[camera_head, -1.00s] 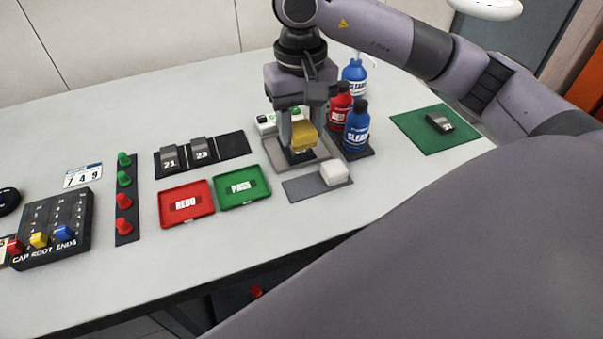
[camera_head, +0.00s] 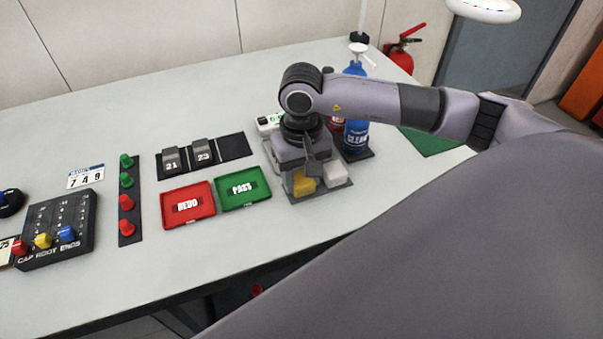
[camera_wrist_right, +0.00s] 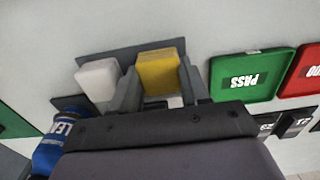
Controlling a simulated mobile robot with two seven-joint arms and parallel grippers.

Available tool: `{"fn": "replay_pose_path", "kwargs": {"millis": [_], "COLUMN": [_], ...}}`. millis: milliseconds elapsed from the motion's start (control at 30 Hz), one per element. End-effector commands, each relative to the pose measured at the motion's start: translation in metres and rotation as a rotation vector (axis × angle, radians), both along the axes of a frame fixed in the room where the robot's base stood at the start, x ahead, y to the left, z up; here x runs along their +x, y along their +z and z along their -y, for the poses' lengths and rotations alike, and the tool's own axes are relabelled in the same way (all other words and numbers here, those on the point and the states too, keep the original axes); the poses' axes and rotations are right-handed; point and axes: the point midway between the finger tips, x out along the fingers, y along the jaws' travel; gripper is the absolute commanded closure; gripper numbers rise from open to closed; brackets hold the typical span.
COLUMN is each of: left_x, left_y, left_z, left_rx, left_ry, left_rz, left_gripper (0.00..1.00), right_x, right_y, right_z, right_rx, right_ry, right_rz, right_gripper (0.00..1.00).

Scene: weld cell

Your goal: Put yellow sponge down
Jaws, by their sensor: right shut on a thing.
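The yellow sponge (camera_head: 303,184) is between the fingers of my right gripper (camera_head: 302,186), low over the grey mat (camera_head: 315,201). In the right wrist view the sponge (camera_wrist_right: 160,72) sits between the two fingers of my right gripper (camera_wrist_right: 158,85), over the grey mat (camera_wrist_right: 112,53). I cannot tell whether the sponge touches the mat. A white sponge (camera_head: 334,174) lies on the same mat, just to the right of the gripper; it also shows in the right wrist view (camera_wrist_right: 98,78). My left gripper is not in view.
A green PASS tray (camera_head: 243,188) and a red REDO tray (camera_head: 187,205) lie to the left of the mat. Blue bottles (camera_head: 356,137) and a red bottle (camera_head: 337,125) stand behind, partly hidden by my arm.

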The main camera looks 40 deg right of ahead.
Motion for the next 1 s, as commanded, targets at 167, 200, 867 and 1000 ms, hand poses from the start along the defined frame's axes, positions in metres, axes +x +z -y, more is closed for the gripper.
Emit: {"fn": "replay_pose_path", "kwargs": {"millis": [167,200,867,1000], "left_x": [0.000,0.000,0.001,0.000], "left_y": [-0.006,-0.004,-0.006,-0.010], "left_z": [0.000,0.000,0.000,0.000], "left_rx": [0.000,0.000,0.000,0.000], "left_ry": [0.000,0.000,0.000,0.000], "left_rz": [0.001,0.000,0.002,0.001], "left_gripper": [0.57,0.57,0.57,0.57], "right_x": [0.000,0.000,0.002,0.002], "right_y": [-0.004,-0.003,0.036,0.069], "right_z": [0.000,0.000,0.000,0.000], "right_rx": [0.000,0.000,0.001,0.001], "right_ry": [0.000,-0.001,0.000,-0.001], "right_rz": [0.000,0.000,0.008,0.008], "right_gripper": [0.79,0.45,0.29,0.29]}}
